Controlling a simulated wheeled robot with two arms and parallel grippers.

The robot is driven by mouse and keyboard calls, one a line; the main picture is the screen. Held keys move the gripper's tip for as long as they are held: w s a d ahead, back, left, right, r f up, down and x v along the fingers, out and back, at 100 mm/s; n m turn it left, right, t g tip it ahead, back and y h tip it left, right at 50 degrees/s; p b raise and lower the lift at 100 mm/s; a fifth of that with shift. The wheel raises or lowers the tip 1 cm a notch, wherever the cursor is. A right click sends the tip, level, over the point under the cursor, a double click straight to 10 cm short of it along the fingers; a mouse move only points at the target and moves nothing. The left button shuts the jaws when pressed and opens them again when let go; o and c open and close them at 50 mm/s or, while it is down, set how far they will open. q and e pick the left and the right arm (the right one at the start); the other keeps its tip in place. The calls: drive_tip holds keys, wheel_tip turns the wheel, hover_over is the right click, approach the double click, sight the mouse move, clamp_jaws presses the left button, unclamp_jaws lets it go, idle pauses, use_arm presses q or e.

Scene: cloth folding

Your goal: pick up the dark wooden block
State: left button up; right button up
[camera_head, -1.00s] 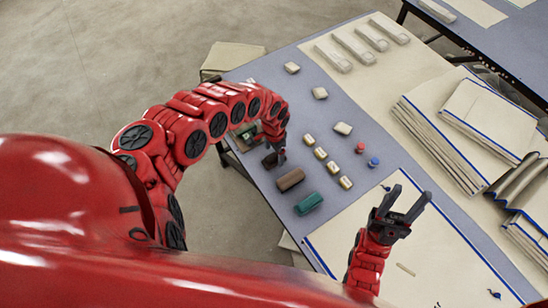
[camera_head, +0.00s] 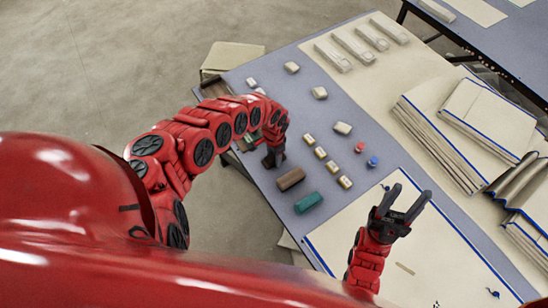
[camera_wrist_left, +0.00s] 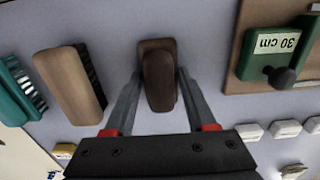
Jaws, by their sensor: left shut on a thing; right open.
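The dark wooden block (camera_wrist_left: 159,78) stands between the two fingers of my left gripper (camera_wrist_left: 161,92) in the left wrist view, with a finger along each side. The left gripper is shut on it. In the head view my left gripper (camera_head: 273,161) points down at the table's left part, and the block is mostly hidden there by the gripper. I cannot tell whether the block is clear of the table. My right gripper (camera_head: 408,196) is open and empty above the pale cloth at the front.
A brown wooden brush (camera_head: 290,179) and a teal brush (camera_head: 308,202) lie beside the left gripper. A green tool marked 30 cm (camera_wrist_left: 262,62) is on a brown board on the other side. Several small pale blocks, a red and a blue piece (camera_head: 373,161) lie beyond. Folded cloths (camera_head: 440,140) are at right.

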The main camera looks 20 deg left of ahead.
use_arm(q)
clamp_jaws()
drive_tip(key=shift+r, duration=0.1)
drive_tip(key=shift+w+r, duration=0.1)
drive_tip(key=shift+r, duration=0.35)
wheel_tip(320, 180, up, 8)
drive_tip(key=shift+a+f, duration=0.1)
drive_tip(key=shift+r, duration=0.55)
